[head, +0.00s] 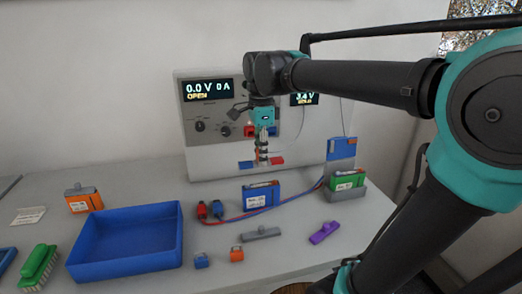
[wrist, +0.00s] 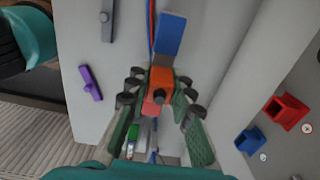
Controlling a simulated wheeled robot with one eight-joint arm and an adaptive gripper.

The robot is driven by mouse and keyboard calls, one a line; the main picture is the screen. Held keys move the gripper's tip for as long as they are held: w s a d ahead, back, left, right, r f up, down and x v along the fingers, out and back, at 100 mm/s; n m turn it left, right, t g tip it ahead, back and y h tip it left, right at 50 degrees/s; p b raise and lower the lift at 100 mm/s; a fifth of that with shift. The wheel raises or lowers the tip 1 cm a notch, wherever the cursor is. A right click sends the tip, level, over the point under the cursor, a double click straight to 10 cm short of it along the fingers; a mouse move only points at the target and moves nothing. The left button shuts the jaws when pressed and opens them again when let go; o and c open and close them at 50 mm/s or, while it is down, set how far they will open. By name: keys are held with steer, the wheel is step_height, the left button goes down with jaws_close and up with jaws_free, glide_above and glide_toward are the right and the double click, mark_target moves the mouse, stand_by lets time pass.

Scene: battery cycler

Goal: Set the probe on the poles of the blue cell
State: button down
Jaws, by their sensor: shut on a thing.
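My gripper (head: 262,135) points down in front of the cycler panel and is shut on the probe. The probe (head: 246,165) is a crossbar with a blue left end and a red right end; in the wrist view its orange-red middle (wrist: 160,78) sits between the fingers. The blue cell (head: 258,196), with a white label, stands upright on the bench. In the head view the probe appears just above the cell's top, with a gap; I cannot tell its exact depth. The cell's poles are too small to make out, and I cannot identify the cell in the wrist view.
The cycler panel (head: 196,155) stands behind. A green cell (head: 346,182) sits in a grey stand at right. Red and blue leads (head: 260,216) lie beside the blue cell. A blue tray (head: 125,262), orange cell (head: 82,205), grey piece (head: 262,234) and purple piece (head: 324,233) occupy the bench.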

steer(key=shift+f, duration=1.95)
steer(key=shift+f, duration=0.7)
stand_by(0.4)
steer(key=shift+r, duration=0.1)
stand_by(0.4)
steer(key=shift+r, duration=3.4)
